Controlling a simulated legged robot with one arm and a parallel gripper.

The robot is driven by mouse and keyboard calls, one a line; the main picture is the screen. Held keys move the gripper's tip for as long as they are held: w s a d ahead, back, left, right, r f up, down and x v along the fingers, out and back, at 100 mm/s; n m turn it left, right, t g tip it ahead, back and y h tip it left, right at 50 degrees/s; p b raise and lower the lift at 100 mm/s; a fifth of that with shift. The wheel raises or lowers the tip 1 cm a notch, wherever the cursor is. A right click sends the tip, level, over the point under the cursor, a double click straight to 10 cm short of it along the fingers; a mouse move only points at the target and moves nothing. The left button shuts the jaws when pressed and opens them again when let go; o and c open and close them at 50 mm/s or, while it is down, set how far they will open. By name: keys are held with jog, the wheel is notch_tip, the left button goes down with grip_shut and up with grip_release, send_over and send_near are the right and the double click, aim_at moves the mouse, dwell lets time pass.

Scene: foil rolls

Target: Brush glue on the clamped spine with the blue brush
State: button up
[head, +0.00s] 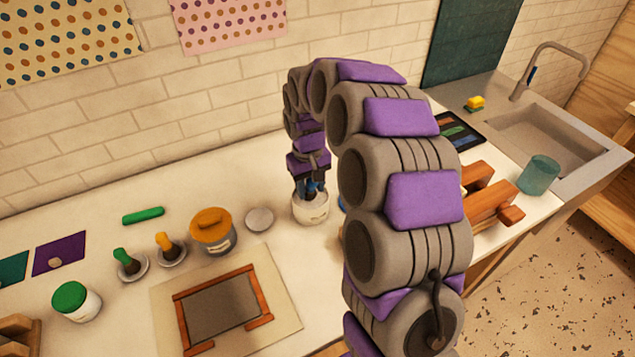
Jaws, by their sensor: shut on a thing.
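My gripper (311,186) is at the far end of my arm, pointing down at the mouth of a white pot (310,210). It is shut on a blue thing that looks like the blue brush; only small blue parts show between the fingers. The bristles are hidden, apparently inside the pot. A wooden clamp (489,205) stands at the right of the counter, partly behind my arm. The spine in it cannot be made out.
A green-handled brush (123,258) and an orange-handled brush (166,243) stand on small dishes. An orange-lidded jar (211,232), a green-lidded jar (74,300) and a wooden frame (224,309) are nearby. A teal cup (538,174) stands near the sink (555,140).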

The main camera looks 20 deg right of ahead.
jog(key=shift+a+f, duration=0.1)
jog(key=shift+a, duration=0.7)
jog(key=shift+d, duration=1.75)
jog(key=shift+a, duration=1.5)
jog(key=shift+d, duration=1.25)
jog(key=shift+a+p, duration=0.3)
jog(key=shift+a, duration=0.8)
jog(key=shift+d, duration=0.95)
jog(key=shift+a, duration=0.8)
jog(key=shift+d+f+p, duration=0.1)
jog(key=shift+d+p, duration=0.2)
jog(key=shift+d, duration=0.35)
jog(key=shift+a, duration=0.1)
